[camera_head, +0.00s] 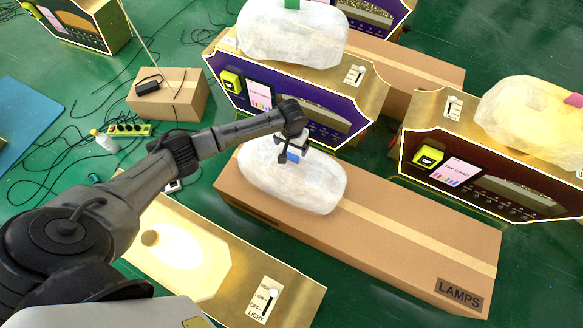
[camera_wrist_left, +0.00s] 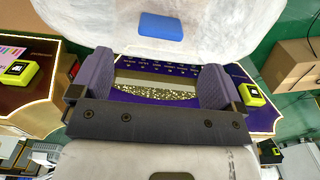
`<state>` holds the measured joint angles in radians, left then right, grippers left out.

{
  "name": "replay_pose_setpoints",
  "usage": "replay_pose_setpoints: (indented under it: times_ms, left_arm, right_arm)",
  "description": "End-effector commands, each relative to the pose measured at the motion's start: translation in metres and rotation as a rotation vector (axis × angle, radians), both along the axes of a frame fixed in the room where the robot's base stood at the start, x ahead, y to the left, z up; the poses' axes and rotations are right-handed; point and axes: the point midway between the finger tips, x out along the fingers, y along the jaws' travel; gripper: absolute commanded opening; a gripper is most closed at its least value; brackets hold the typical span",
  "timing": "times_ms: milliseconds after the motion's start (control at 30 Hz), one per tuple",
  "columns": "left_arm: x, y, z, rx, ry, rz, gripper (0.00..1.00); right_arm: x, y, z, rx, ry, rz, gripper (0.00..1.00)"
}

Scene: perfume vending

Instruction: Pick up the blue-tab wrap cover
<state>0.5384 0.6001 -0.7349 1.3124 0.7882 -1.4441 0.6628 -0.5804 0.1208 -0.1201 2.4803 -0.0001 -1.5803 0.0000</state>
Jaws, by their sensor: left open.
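The blue-tab wrap cover is a translucent white, crinkled cover (camera_head: 305,190) lying on a long cardboard box at the centre of the head view. Its blue tab (camera_head: 293,155) shows between or just beside the fingers of my left gripper (camera_head: 287,152), which points down at the cover's upper edge. In the left wrist view the blue tab (camera_wrist_left: 161,26) lies on the white cover, beyond the fingertips. My left gripper (camera_wrist_left: 155,85) is open, with nothing between its fingers. I cannot tell whether it touches the cover. My right gripper is not in view.
The long box (camera_head: 420,240) is marked LAMPS. Purple (camera_head: 320,105) and dark red (camera_head: 480,180) vending machines stand behind and at right, under white covers with green (camera_head: 292,4) and pink (camera_head: 573,100) tabs. A gold uncovered panel (camera_head: 240,290) is in front. Cables cross the green floor at left.

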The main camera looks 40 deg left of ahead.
Motion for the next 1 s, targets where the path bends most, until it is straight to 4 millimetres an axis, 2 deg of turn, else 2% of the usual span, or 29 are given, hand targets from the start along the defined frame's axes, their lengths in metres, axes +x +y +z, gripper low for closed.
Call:
replay_pose_setpoints:
  times_ms: [33, 100, 467, 667, 900, 1000]
  left_arm:
    - [0.000, 0.000, -0.012, 0.000, 0.000, -0.001, 0.94]
    - [0.000, 0.000, -0.020, 0.000, 0.000, -0.001, 0.94]
    - [0.000, 0.000, -0.034, -0.001, -0.001, -0.002, 0.94]
    - [0.000, 0.001, -0.051, 0.000, 0.000, -0.002, 0.94]
    - [0.001, 0.002, -0.079, 0.000, 0.000, -0.002, 0.94]
    - [0.001, 0.002, -0.084, 0.000, -0.001, -0.002, 0.94]
  right_arm:
    - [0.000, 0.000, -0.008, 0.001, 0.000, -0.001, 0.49]
    - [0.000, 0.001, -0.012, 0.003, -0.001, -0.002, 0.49]
    - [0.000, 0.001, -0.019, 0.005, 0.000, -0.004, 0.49]
    - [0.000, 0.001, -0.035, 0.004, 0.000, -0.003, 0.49]
    - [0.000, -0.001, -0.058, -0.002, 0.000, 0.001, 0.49]
    - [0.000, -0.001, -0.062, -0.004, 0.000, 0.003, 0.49]
